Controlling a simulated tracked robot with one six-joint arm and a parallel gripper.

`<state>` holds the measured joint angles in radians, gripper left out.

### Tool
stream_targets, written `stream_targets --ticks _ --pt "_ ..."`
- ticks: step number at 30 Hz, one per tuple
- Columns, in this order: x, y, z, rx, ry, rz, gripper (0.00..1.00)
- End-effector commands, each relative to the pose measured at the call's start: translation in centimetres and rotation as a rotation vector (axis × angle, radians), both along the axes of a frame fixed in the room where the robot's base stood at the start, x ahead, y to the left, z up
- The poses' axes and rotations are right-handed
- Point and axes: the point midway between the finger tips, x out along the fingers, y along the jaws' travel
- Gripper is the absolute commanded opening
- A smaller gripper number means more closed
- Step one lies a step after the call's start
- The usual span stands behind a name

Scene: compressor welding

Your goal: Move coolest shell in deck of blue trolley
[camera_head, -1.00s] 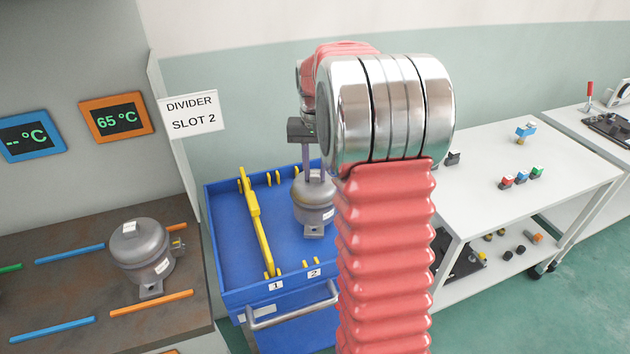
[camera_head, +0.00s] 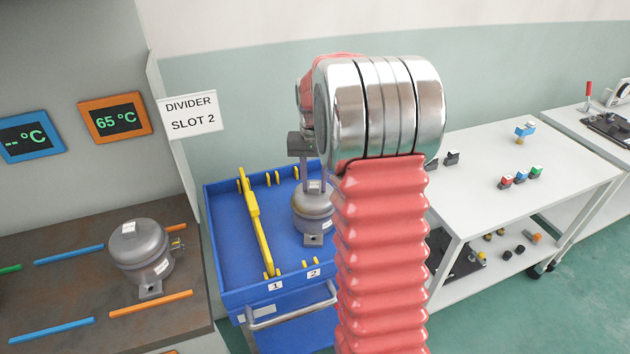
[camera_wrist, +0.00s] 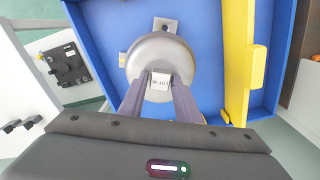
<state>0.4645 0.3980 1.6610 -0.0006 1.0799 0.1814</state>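A grey compressor shell (camera_head: 313,208) is between my gripper's fingers at its top, inside the blue trolley (camera_head: 232,262), on the side of the yellow divider (camera_head: 256,225) near label 2 (camera_head: 313,273). In the wrist view this shell (camera_wrist: 160,52) shows from above with a white tag between the fingers. My gripper (camera_wrist: 158,88) is shut on its top part. Whether its base touches the deck I cannot tell. Another grey shell (camera_head: 140,250) stands on the brown bench between orange bars. An orange display (camera_head: 116,117) reads 65 °C; a blue display (camera_head: 31,138) reads --°C.
A sign (camera_head: 190,115) reads DIVIDER SLOT 2. The trolley deck left of the divider is empty. A white table (camera_head: 480,190) with small coloured parts stands to the right. Small yellow pegs line the trolley edges. My arm hides the trolley's right side.

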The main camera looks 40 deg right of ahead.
Motion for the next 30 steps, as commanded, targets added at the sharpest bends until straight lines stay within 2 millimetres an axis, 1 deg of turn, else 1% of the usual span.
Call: stream_targets --ticks 1,5,13,17,23,30 --pt "0.0 0.0 0.0 0.0 0.0 0.0 0.34" --pt "0.0 0.0 0.0 0.0 0.0 0.0 0.42" --pt "0.0 0.0 0.1 -0.001 -0.001 0.0 0.42" --pt "0.1 0.0 0.8 -0.001 -0.002 0.0 0.42" --pt "0.1 0.0 3.4 -0.002 -0.002 0.0 0.42" --pt "0.0 0.0 7.6 -0.001 -0.003 0.0 0.42"
